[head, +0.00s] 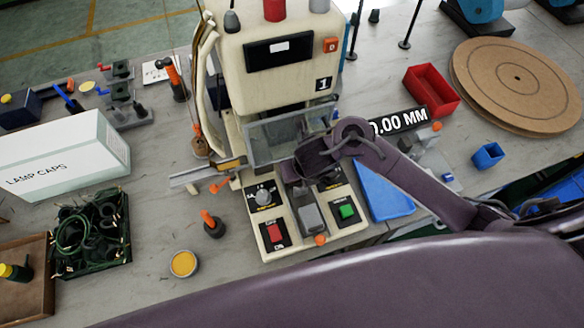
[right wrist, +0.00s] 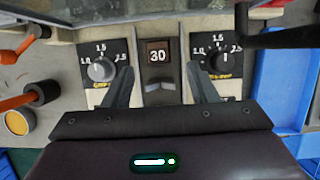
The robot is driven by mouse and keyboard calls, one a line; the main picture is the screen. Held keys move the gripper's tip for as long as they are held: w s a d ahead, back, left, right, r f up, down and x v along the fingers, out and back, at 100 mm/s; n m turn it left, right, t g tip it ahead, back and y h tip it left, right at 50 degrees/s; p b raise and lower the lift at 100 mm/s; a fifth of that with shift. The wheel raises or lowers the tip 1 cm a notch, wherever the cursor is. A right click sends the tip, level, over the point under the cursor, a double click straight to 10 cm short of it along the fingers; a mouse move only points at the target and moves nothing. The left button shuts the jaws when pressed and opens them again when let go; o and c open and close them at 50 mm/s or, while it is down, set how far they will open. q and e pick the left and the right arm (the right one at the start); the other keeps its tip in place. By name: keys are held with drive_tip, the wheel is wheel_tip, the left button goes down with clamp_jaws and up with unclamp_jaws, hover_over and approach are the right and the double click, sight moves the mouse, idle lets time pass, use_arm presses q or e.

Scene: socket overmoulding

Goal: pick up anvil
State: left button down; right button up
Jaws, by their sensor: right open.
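My right gripper (right wrist: 160,92) is open, with its two dark fingers spread. In the head view my right gripper (head: 315,160) hangs over the middle of the cream press base (head: 268,248) and hides that spot. A grey piece (head: 311,218) shows in front of it, between the red and green buttons. My left gripper is not in view.
A clear guard (head: 275,140) stands just behind the gripper. A blue tray (head: 383,192) lies right of the base; an orange-topped tool (head: 212,224) and a yellow-filled dish (head: 184,263) stand left. A lamp caps box (head: 65,155) and a tray of wires (head: 92,235) are farther left.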

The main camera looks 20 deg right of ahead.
drive_tip(key=shift+f, duration=0.75)
drive_tip(key=shift+b+x, duration=0.65)
drive_tip(key=shift+x, duration=1.55)
drive_tip(key=shift+w+a+f, duration=0.1)
drive_tip(key=shift+w+a, duration=0.05)
drive_tip(key=c, duration=0.8)
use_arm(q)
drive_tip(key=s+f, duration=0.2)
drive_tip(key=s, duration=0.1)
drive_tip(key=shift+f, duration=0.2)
use_arm(e)
clamp_jaws()
